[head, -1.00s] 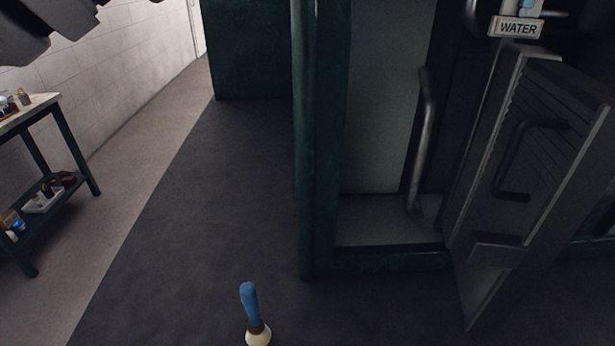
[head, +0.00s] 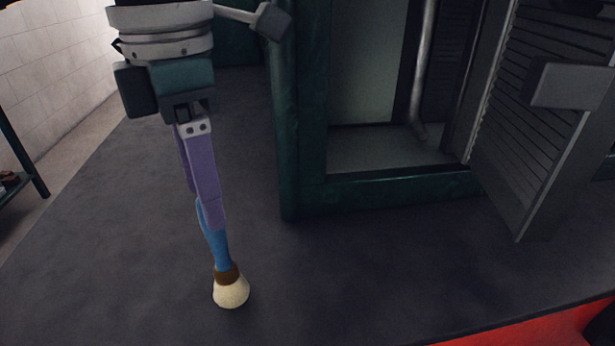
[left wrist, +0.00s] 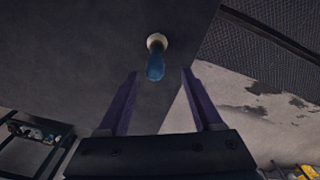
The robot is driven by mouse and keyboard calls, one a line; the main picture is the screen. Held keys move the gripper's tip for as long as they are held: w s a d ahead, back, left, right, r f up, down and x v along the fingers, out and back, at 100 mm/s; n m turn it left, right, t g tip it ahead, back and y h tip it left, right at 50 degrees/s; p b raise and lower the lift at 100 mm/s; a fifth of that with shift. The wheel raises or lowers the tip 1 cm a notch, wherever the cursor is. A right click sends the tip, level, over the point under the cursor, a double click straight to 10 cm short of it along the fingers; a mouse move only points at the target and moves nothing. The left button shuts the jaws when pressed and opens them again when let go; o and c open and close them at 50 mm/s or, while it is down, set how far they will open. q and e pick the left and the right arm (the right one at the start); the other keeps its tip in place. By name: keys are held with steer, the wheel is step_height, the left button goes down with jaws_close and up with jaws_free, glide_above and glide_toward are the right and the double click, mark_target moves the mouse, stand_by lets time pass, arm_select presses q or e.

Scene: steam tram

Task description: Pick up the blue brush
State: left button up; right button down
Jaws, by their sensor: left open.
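The blue brush (head: 217,245) has a blue handle, a brown collar and a cream bristle head. It appears to stand upright on its bristles on the dark floor, handle up. My left gripper (head: 206,210) is open and empty, its purple fingers pointing down at the top of the handle. In the head view the near finger hides part of the handle. In the left wrist view the brush (left wrist: 155,66) shows between and just beyond the spread fingertips (left wrist: 160,73), with a gap on both sides. Contact is not visible. My right gripper is not in view.
A green post (head: 286,140) and a doorway sill (head: 400,188) stand right of the brush. A grey louvred door (head: 540,120) hangs open farther right. A dark table frame (head: 25,165) stands at the left edge. The floor around the brush is clear.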

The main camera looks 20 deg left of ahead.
mark_target(222, 255)
arm_select(q)
steer(key=f, duration=0.4)
steer(key=f+p, duration=0.1)
steer(key=f, duration=0.1)
steer(key=shift+w+a, duration=0.2)
steer(key=shift+w, duration=0.1)
steer(key=shift+c, duration=0.2)
jaws_close()
